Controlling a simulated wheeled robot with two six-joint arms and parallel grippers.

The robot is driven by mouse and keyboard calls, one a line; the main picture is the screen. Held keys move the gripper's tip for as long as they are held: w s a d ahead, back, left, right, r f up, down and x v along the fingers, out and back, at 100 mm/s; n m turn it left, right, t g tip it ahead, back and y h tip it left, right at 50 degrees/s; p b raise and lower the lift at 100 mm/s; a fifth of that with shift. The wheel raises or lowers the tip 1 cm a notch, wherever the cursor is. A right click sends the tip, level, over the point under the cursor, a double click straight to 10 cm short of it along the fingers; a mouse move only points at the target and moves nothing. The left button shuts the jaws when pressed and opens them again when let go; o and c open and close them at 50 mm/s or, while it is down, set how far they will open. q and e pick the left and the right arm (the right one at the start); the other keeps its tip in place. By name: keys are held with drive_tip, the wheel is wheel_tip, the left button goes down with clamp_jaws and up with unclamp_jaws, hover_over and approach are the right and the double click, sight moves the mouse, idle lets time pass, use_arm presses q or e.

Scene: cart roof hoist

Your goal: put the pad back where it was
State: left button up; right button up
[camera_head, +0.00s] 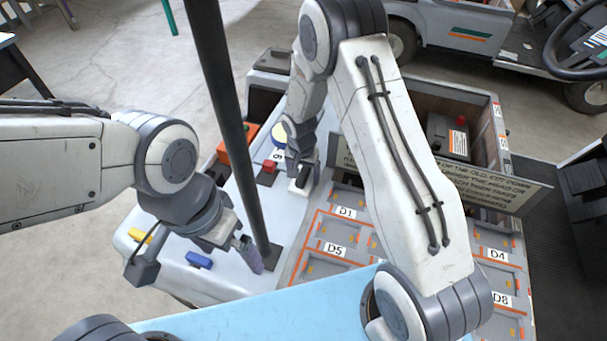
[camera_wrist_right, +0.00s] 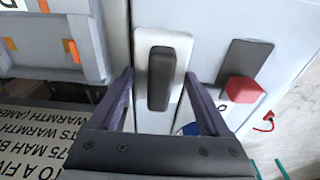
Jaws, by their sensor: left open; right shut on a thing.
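My right gripper (camera_head: 303,165) is low over the white cart top (camera_head: 274,222), beside the compartment tray. In the right wrist view, its two fingers (camera_wrist_right: 158,95) are shut on the sides of a white block with a dark pad (camera_wrist_right: 161,78) on top. The pad also shows below the gripper in the head view (camera_head: 303,178); I cannot tell whether it touches the surface. My left gripper (camera_head: 246,252) is open and empty at the foot of the black post (camera_head: 228,110), right of a blue block (camera_head: 199,260).
A red block (camera_head: 269,166) sits near the right gripper, with an orange box (camera_head: 236,144) to its left. A yellow block (camera_head: 139,236) lies at the cart's left edge. Labelled compartments (camera_head: 340,235) fill the right side. A lettered board (camera_head: 490,187) stands behind them.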

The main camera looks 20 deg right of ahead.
sight(302, 177)
drive_tip(key=shift+s+f+b, duration=0.15)
drive_tip(key=shift+f+b, duration=0.35)
drive_tip(key=shift+f, duration=0.15)
drive_tip(key=o, duration=1.3)
drive_tip(key=shift+s+d+f, duration=0.1)
drive_tip(key=shift+r+p, duration=0.45)
drive_tip(key=shift+r, duration=0.05)
drive_tip(key=r, duration=0.4)
drive_tip(key=r+p, duration=0.1)
drive_tip(key=r, duration=0.3)
drive_tip(key=a+r, duration=0.1)
drive_tip(key=r, duration=0.3)
drive_tip(key=shift+s+r, duration=0.25)
drive_tip(key=shift+s, duration=0.15)
drive_tip(key=f, duration=0.8)
drive_tip(key=w+f+b, duration=0.1)
drive_tip(key=f, duration=0.3)
drive_tip(key=shift+w+d+f, duration=0.1)
drive_tip(key=shift+d, duration=0.3)
